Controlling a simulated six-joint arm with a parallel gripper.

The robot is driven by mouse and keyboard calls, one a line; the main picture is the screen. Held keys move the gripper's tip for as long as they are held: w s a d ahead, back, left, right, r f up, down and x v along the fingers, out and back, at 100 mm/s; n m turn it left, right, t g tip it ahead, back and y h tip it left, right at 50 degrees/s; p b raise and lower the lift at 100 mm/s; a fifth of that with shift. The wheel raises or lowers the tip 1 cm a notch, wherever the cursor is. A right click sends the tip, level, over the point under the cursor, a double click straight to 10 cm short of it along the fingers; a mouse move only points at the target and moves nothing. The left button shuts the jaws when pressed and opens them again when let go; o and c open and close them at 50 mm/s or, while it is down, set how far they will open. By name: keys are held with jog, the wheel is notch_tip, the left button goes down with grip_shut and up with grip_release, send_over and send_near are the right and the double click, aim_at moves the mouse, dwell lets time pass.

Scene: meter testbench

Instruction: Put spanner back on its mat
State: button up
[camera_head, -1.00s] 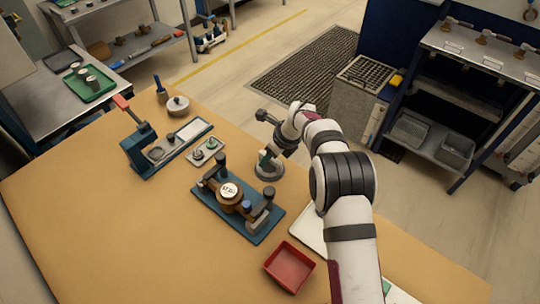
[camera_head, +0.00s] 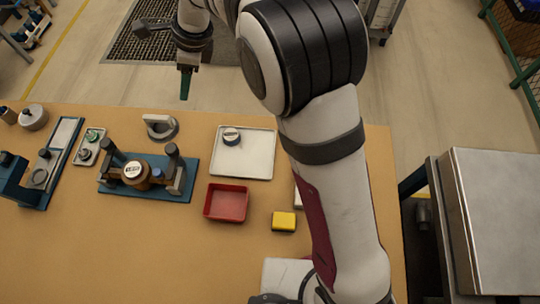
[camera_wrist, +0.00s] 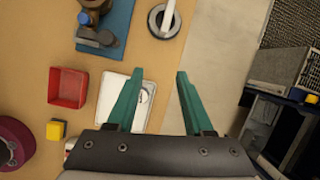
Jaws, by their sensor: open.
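I cannot make out a spanner in any view, and no mat for it is clearly recognisable. My gripper (camera_head: 186,86) hangs at the far edge of the bench in the head view, its green fingers pointing down. In the wrist view its two fingers (camera_wrist: 156,78) stand apart with nothing held between them. A pale tray (camera_head: 262,158) lies on the bench, carrying a small round grey-and-white piece (camera_head: 231,136). The tray also shows partly behind the left finger in the wrist view (camera_wrist: 108,92). My arm hides part of the bench's right side.
A blue fixture (camera_head: 175,192) with a brown round meter stands left of a red bin (camera_head: 226,203). A yellow block (camera_head: 284,221) lies near the bin. A grey ring-shaped piece (camera_head: 160,127) stands near the far edge. The bench's front left (camera_head: 120,255) is clear.

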jog(key=s+d+r+n+h, duration=0.1)
jog(key=s+d+r+n, duration=0.2)
jog(key=s+d, duration=0.7)
jog(key=s+d+r+n+h, duration=0.1)
jog(key=s+d+r+n, duration=0.3)
jog(key=d, duration=1)
jog(key=s+d+f+n, duration=0.1)
jog(key=s+d+f, duration=0.1)
jog(key=s, duration=0.4)
jog(key=s+d+f+n, duration=0.2)
jog(key=s, duration=0.3)
jog(key=shift+s+d+f, duration=0.25)
jog(key=shift+s+d, duration=0.05)
jog(key=shift+s, duration=0.05)
